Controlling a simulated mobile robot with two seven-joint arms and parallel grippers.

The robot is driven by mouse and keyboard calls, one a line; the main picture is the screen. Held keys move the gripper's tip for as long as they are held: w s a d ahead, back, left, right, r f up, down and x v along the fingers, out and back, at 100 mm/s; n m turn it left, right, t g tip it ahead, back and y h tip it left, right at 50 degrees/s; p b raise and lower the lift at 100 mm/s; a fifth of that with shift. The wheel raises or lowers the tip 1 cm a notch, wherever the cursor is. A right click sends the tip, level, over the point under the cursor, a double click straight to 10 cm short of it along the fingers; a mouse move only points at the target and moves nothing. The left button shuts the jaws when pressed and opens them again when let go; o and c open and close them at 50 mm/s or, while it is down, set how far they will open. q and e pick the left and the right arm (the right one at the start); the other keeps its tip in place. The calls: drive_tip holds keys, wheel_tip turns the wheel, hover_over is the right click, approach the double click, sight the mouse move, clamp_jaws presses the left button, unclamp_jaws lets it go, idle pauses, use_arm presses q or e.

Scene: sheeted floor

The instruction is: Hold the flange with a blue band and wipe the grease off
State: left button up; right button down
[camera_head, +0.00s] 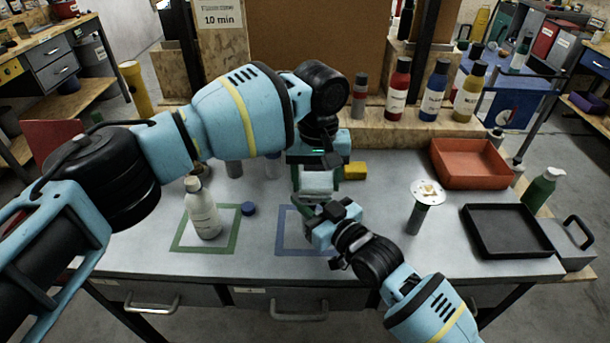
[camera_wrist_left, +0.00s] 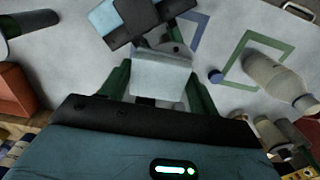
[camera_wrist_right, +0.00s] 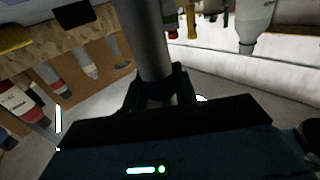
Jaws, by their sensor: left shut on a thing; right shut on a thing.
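My left gripper (camera_head: 318,178) is shut on a white cloth-like pad (camera_wrist_left: 160,75), which hangs between its green fingers in the left wrist view. My right gripper (camera_head: 318,205) is just below and in front of it, shut on a grey cylindrical stem (camera_wrist_right: 150,40). A rounded grey part (camera_wrist_left: 178,48) shows beside the pad; I cannot tell whether they touch. No blue band is visible on the held stem. Another flange (camera_head: 428,192) stands on the table to the right, with brownish smears on its pale disc and a dark stem.
A white bottle (camera_head: 202,212) stands in a green outline at left, beside a blue cap (camera_head: 248,209). A blue outline (camera_head: 288,248) lies under my right gripper. A yellow block (camera_head: 355,171), red tray (camera_head: 436,166) and black tray (camera_head: 480,250) are on the table. Bottles line the back ledge.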

sight(300, 179)
use_arm(q)
drive_tip(key=shift+d, duration=0.4)
drive_tip(key=shift+a+f, duration=0.15)
drive_tip(key=shift+a, duration=1.8)
drive_tip(key=shift+s+a+r, duration=0.1)
drive_tip(key=shift+a+r, duration=0.05)
drive_tip(key=shift+r, duration=4.1)
use_arm(e)
drive_tip(key=c, duration=1)
unclamp_jaws()
drive_tip(key=shift+c, duration=0.2)
